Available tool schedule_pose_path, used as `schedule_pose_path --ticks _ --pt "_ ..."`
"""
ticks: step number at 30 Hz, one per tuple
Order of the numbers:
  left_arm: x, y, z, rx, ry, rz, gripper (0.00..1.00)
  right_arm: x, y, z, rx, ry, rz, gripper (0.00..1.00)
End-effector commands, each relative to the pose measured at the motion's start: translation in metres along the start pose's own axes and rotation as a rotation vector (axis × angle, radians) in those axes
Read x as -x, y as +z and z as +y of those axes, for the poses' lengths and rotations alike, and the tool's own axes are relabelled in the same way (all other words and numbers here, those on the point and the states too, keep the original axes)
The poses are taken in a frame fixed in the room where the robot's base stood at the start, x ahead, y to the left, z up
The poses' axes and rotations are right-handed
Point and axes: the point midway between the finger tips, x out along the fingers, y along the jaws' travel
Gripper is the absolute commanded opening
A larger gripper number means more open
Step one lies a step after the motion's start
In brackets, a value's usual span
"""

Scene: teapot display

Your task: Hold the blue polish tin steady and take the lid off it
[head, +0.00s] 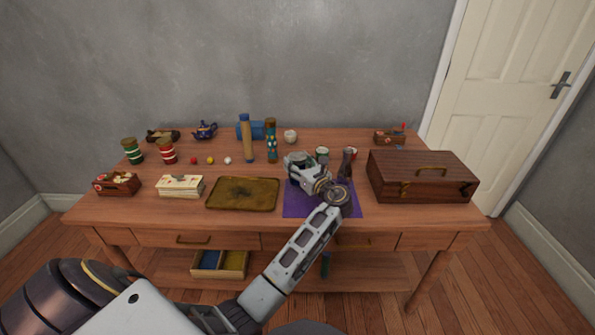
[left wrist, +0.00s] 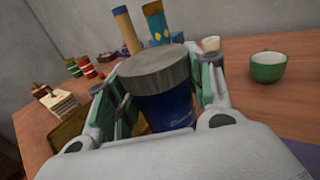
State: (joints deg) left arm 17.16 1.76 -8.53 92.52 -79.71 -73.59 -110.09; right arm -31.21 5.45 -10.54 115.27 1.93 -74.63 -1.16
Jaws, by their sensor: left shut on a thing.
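The blue polish tin (left wrist: 168,112) stands between the fingers of my left gripper (left wrist: 163,82) in the left wrist view. Its round grey lid (left wrist: 152,66) sits on top. The green-padded fingers are shut on the tin's sides. In the head view my left gripper (head: 299,162) is over the back of the purple mat (head: 300,206) and hides most or all of the tin. My right gripper is in neither view.
A brown tray (head: 243,194) lies left of the mat, a wooden case (head: 422,176) stands right. A dark upright object (head: 347,162) and a green cup (left wrist: 268,66) are close to the gripper. Tall cylinders (head: 247,140) stand behind. The table's front strip is clear.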

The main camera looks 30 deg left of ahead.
Motion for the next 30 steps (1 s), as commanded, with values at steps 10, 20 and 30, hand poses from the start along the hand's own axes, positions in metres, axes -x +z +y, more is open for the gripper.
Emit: schedule_pose_path --ticks 10,20,30 --pt "0.000 -0.027 0.000 0.001 0.000 -0.002 0.00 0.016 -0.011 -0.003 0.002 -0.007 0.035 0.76" --pt "0.000 -0.028 0.000 0.001 0.000 -0.002 0.00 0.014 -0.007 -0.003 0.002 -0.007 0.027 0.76" --pt "0.000 -0.030 0.000 0.000 0.000 0.000 0.74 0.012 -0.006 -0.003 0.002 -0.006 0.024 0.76"
